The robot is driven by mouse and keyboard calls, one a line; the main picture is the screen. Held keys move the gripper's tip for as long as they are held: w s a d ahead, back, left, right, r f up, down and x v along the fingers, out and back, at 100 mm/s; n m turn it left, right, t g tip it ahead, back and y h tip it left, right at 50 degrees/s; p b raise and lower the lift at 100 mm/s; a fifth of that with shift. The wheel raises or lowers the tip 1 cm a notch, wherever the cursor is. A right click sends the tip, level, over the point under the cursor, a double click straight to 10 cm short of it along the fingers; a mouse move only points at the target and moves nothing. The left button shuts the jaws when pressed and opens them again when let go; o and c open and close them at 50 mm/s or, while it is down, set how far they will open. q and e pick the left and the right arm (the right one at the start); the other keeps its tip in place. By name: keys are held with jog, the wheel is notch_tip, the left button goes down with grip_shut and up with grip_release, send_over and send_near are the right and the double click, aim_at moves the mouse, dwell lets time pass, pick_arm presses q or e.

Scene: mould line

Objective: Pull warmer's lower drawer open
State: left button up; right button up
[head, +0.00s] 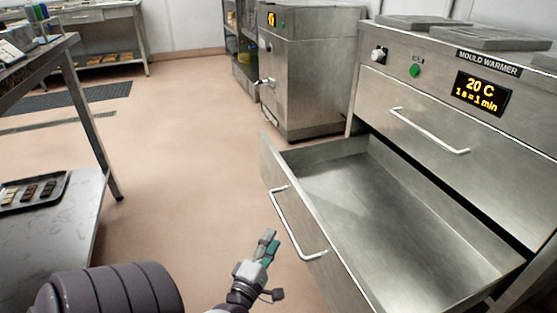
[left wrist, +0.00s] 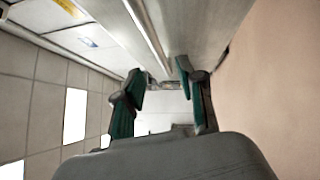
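The steel mould warmer (head: 440,64) stands at the right in the head view. Its lower drawer (head: 345,190) is pulled far out and looks empty inside. The drawer's white bar handle (head: 290,226) is on its front. The upper drawer (head: 455,140) is shut. My left gripper (head: 269,246) is just left of the lower handle's near end, outside the drawer front. In the left wrist view the two fingers of this gripper (left wrist: 162,95) stand apart with nothing between them. A pale bar, likely the handle (left wrist: 148,35), runs just beyond the fingertips. My right gripper is not in view.
A steel side table (head: 50,235) with a dark tray (head: 33,190) of small bars stands at the left. A steel cabinet (head: 305,85) stands behind the open drawer. The pink floor (head: 180,150) between the side table and the drawer is clear.

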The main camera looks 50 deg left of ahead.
pick_arm(q)
jog(key=shift+v, duration=2.2)
